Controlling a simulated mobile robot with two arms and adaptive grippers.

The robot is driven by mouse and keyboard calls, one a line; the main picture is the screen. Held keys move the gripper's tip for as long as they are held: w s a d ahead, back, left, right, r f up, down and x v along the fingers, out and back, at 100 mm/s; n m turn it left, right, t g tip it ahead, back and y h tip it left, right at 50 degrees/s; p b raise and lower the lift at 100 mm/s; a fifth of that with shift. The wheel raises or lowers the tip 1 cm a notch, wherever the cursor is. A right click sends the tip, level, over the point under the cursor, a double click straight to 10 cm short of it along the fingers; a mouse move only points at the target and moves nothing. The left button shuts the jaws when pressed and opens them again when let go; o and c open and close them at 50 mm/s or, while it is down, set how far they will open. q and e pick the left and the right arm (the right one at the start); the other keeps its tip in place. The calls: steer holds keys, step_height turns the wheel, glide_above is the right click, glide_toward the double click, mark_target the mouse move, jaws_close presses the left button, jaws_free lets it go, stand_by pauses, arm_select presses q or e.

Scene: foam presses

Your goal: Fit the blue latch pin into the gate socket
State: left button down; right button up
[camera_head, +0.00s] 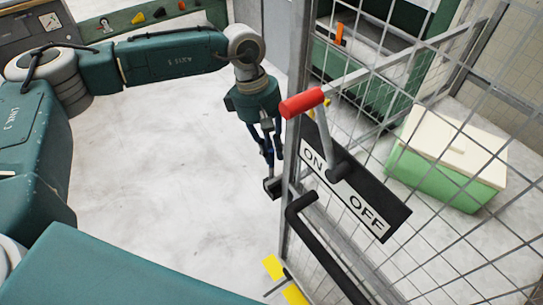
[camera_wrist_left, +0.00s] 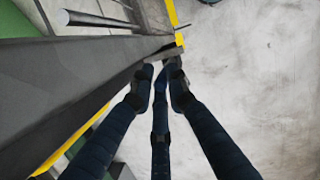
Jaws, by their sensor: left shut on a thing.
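My left gripper (camera_head: 271,162) hangs fingers down just left of the gate's edge post. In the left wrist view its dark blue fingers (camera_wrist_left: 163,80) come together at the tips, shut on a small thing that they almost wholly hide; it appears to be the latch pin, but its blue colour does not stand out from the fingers. A small dark grey block (camera_head: 272,187), which looks like the gate socket, sits at the post right below the fingertips. The block also shows at the fingertips in the left wrist view (camera_wrist_left: 166,53). I cannot tell whether the pin is in it. My right gripper is not in view.
The mesh gate (camera_head: 425,100) carries an ON/OFF plate (camera_head: 372,200), a red-ended lever (camera_head: 302,103) and a black handle (camera_head: 320,245) close right of my gripper. A green bin with a white lid (camera_head: 450,150) stands behind the mesh. The pale floor (camera_head: 170,180) at left is clear.

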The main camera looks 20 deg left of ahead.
mark_target(271, 167)
arm_select(q)
steer(key=shift+s+a+f, duration=0.1)
steer(key=shift+s+f, duration=0.05)
steer(key=shift+f, duration=0.35)
step_height(271, 167, down, 3)
steer(key=shift+f+p, duration=0.15)
steer(key=shift+p, duration=0.5)
steer(key=shift+w+f, duration=0.15)
steer(key=shift+w, duration=0.05)
steer(key=shift+s, duration=0.15)
steer(key=shift+f+b, duration=0.1)
steer(key=shift+b, duration=0.25)
steer(key=c, duration=2)
jaws_free()
